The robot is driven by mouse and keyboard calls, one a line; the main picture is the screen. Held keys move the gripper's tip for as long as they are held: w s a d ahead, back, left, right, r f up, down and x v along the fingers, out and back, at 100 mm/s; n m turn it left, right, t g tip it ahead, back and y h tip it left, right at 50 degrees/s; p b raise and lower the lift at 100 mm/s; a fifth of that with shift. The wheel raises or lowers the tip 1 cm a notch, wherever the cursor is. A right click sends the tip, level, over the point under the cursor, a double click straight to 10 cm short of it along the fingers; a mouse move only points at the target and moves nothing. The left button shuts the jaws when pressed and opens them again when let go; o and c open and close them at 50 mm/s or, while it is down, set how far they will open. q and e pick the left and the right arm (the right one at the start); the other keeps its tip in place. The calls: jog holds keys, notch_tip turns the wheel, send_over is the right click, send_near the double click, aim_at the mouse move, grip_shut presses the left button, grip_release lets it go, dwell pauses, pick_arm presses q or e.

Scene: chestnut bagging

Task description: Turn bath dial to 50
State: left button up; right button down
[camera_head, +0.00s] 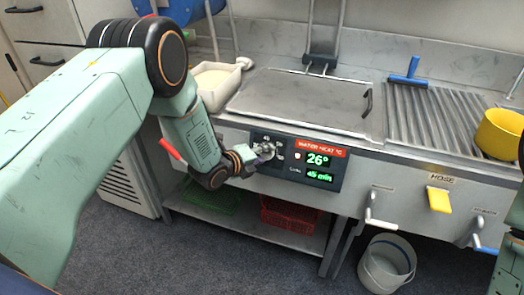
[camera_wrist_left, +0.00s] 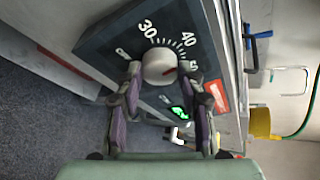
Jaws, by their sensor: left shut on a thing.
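The bath dial (camera_wrist_left: 158,68) is a round light-grey knob with a red mark on its right side, toward the partly hidden 50. Its black panel (camera_wrist_left: 110,45) carries 30 and 40 in white. In the head view the dial (camera_head: 266,150) is mostly hidden by my gripper. My left gripper (camera_head: 256,155) reaches it from the left, and its fingers (camera_wrist_left: 160,80) are closed on either side of it. The red-labelled display (camera_head: 318,160) reads 26° and 45 min in green. My right gripper is out of view.
A lidded basin (camera_head: 300,100) and a ribbed drainer (camera_head: 440,115) lie on the counter, with a white tub (camera_head: 218,80) to the left. A yellow bowl (camera_head: 500,133) sits at right.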

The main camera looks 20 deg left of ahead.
pick_arm(q)
jog(key=shift+d+r+m+g+y+p, duration=0.1)
jog(key=shift+m+g+y+p, duration=0.3)
jog(key=shift+m, duration=1)
jog(key=shift+d+r+m+g+y+b, duration=0.15)
jog(key=shift+m+y, duration=0.45)
jog(key=shift+m, duration=0.8)
jog(key=shift+f+m+g+y+p, duration=0.1)
jog(key=shift+m+g+y+p, duration=0.3)
jog(key=shift+m, duration=1)
jog(key=shift+w+t, duration=0.1)
jog(key=shift+t, duration=0.15)
jog(key=shift+r, duration=0.1)
jog(key=o, duration=1.2)
jog(key=shift+c, duration=0.2)
jog(key=v, duration=1.2)
jog(key=shift+d, duration=0.2)
